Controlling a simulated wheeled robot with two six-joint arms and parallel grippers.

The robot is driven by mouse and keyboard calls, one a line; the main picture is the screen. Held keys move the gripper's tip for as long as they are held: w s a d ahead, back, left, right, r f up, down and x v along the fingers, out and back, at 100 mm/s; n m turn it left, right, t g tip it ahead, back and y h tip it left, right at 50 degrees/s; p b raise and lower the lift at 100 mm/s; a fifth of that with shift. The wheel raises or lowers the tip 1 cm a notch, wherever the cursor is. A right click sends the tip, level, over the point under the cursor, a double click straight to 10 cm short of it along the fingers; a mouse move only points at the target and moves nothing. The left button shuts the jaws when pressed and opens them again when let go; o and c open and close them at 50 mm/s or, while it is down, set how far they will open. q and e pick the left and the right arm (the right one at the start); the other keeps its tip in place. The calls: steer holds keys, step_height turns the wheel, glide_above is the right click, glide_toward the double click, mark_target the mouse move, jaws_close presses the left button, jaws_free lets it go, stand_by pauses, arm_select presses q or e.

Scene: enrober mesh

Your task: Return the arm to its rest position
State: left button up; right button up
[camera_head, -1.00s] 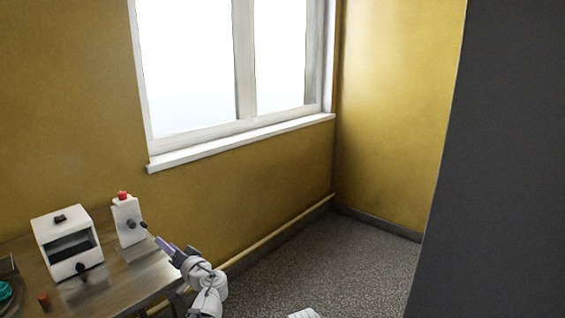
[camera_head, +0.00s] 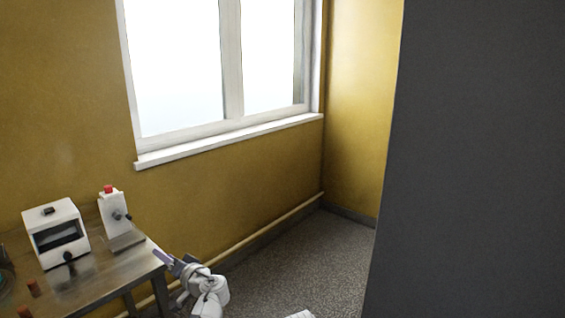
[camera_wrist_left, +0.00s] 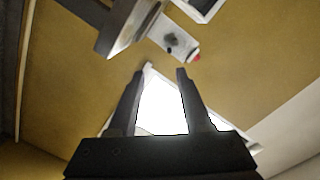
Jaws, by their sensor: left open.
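My left gripper (camera_head: 166,260) is at the right end of the metal table (camera_head: 98,284), just off its edge, with the white arm below and to its right. In the left wrist view its two dark fingers (camera_wrist_left: 160,85) are spread apart with nothing between them. The bright window shows behind the gap. My right gripper is not in view.
A white box-shaped machine (camera_head: 56,214) and a white unit with a red button (camera_head: 109,188) stand on the table. A dark grey panel (camera_head: 470,160) fills the right side. Speckled floor (camera_head: 300,265) lies open below the window (camera_head: 180,70).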

arm_select(q)
steer(key=s+d+f+m+g+h, duration=0.2)
steer(key=s+d+f+g+h, duration=0.65)
steer(key=s+d+f, duration=0.95)
steer(key=s+d+f+m+g+h, duration=0.25)
steer(key=s+d, duration=0.35)
steer(key=d, duration=0.3)
step_height(320, 180, up, 13)
steer(key=h+p, duration=0.1)
steer(key=p, duration=1.1)
